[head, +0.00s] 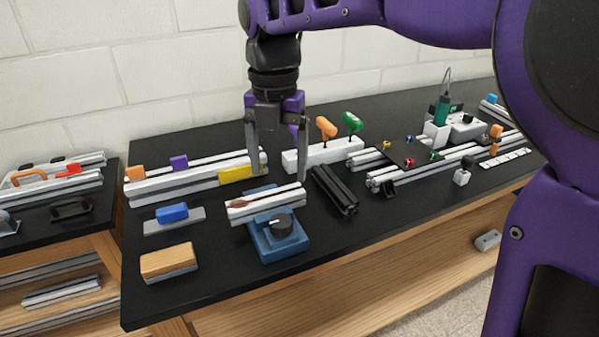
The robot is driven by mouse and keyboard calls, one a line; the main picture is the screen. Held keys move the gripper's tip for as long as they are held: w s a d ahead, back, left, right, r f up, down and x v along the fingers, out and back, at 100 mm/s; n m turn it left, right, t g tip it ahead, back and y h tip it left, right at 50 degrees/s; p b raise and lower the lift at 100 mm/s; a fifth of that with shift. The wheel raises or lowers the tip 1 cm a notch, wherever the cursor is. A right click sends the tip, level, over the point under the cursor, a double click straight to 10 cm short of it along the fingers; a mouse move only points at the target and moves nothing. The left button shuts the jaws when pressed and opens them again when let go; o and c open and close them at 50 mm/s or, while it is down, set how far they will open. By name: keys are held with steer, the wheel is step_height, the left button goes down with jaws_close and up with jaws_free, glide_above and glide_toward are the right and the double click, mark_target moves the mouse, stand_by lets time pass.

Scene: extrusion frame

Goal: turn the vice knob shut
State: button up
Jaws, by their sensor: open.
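The vice (272,247) is a blue block on the black bench top, near its front edge. Its round black knob (281,225) with a light pointer mark sits on top. A silver extrusion piece (265,203) lies at the back of the vice; I cannot tell whether it is clamped. My gripper (278,172) points down above and behind the vice, its two grey fingers spread apart. Nothing shows held between them. The fingers are apart from the knob.
Extrusion rails (195,180) with coloured clips lie to the left. A blue block (172,212) and a wooden block (168,261) are left of the vice. A black extrusion (334,190) lies close on the right. A white holder (322,155) with orange and green handled tools stands behind.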

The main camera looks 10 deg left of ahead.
mark_target(281, 220)
step_height(281, 220, down, 12)
steer(key=shift+r+b, duration=0.15)
steer(key=shift+b, duration=0.9)
steer(key=shift+c, duration=0.3)
jaws_close()
